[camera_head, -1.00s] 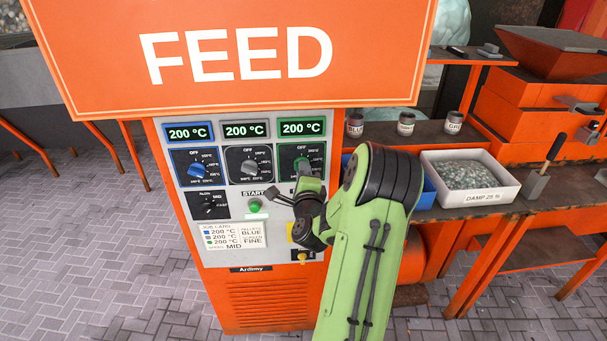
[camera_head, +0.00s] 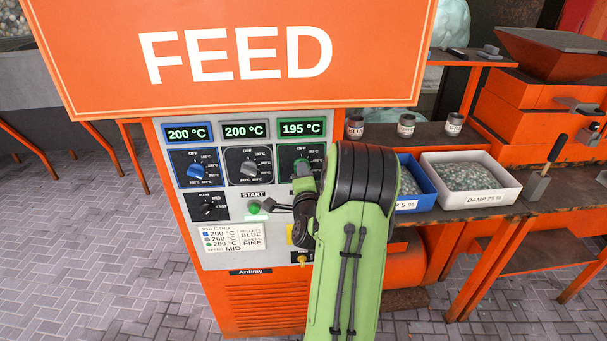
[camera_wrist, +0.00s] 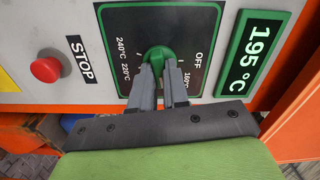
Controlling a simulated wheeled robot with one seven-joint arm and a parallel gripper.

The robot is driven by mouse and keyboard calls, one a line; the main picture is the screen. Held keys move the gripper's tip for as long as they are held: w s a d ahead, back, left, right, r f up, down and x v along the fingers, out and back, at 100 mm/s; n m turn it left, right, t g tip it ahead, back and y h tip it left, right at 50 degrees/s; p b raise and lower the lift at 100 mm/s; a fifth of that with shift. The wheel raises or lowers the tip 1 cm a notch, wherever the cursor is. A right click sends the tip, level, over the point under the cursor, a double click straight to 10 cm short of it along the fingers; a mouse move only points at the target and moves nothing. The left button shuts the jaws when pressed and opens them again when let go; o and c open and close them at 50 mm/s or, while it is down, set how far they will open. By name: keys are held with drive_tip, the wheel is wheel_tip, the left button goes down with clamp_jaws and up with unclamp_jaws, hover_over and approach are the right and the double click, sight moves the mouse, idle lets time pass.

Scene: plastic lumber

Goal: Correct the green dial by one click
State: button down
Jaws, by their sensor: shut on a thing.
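The green dial (camera_wrist: 159,57) sits on a black scale plate with a green border, at the right of the control panel. In the wrist view my gripper (camera_wrist: 161,72) is shut on the dial, one finger on each side. In the head view the dial (camera_head: 301,166) is partly hidden by my arm. The green-framed display (camera_head: 301,128) above it reads 195 °C; it also shows in the wrist view (camera_wrist: 252,52). The job card (camera_head: 232,238) lists 200 °C beside a green mark.
The blue dial (camera_head: 195,169) and the grey dial (camera_head: 248,167) stand left of the green one, both displays at 200 °C. A red STOP button (camera_wrist: 46,69) is near my gripper. A green START button (camera_head: 254,207) and a black speed knob (camera_head: 208,207) sit lower on the panel.

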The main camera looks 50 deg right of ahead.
drive_tip(key=shift+f, duration=0.1)
drive_tip(key=c, duration=1.1)
unclamp_jaws()
drive_tip(key=b+v, duration=1.6)
